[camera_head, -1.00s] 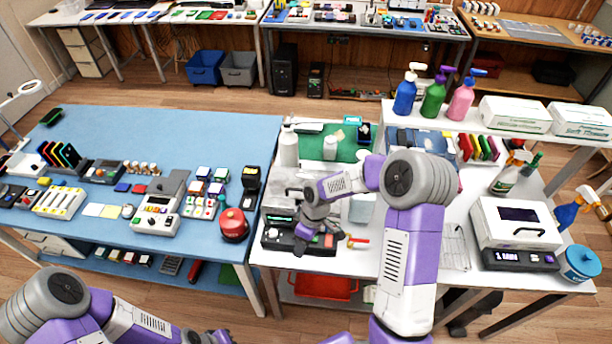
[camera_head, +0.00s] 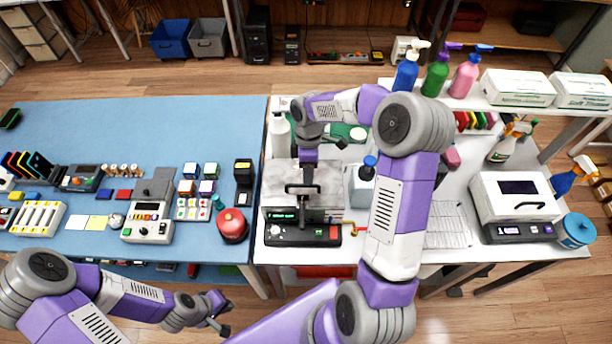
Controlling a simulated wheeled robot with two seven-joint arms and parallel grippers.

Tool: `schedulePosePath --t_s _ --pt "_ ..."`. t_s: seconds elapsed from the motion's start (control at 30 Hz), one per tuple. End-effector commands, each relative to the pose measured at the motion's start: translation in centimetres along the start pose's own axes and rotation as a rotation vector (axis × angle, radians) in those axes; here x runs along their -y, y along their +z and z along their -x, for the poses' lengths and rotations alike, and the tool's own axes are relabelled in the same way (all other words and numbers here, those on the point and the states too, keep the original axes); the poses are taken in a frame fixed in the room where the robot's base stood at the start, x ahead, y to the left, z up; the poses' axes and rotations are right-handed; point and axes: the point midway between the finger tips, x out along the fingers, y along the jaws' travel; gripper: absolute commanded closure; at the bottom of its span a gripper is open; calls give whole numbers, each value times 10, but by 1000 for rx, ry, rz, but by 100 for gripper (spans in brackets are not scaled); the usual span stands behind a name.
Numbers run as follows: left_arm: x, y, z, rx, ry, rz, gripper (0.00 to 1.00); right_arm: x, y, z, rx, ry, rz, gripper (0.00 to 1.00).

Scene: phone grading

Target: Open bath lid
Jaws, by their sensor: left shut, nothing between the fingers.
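My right gripper (camera_head: 301,190) points down over the middle of the lid, at a dark part that may be the handle. Its fingers blend with this part, so their opening and any contact cannot be made out. My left gripper (camera_head: 219,316) is shut and empty, low in front of the blue table, away from the bath.
A white bottle (camera_head: 279,135) stands behind the bath on the left, and a blue-capped container (camera_head: 363,182) to its right. A red round object (camera_head: 232,226) sits on the blue table's edge.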

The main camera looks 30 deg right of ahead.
Motion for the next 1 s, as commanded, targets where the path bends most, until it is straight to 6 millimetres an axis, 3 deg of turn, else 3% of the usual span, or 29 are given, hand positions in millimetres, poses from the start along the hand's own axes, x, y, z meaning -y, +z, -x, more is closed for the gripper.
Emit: schedulePosePath --t_s 0.23,0.57,0.6,0.83,1.0 --pt "0 -1 -1 -2 0 0 100 0 0 -33 0 -2 0 62" --pt "0 -1 -1 -2 0 0 100 0 0 -38 -1 1 0 62" --pt "0 -1 -1 -2 0 0 100 0 0 -38 -1 1 0 64" --pt "0 -1 -1 -2 0 0 100 0 0 -38 -1 0 0 99" --pt "0 -1 -1 -2 0 0 100 0 0 -38 -1 0 0 100"
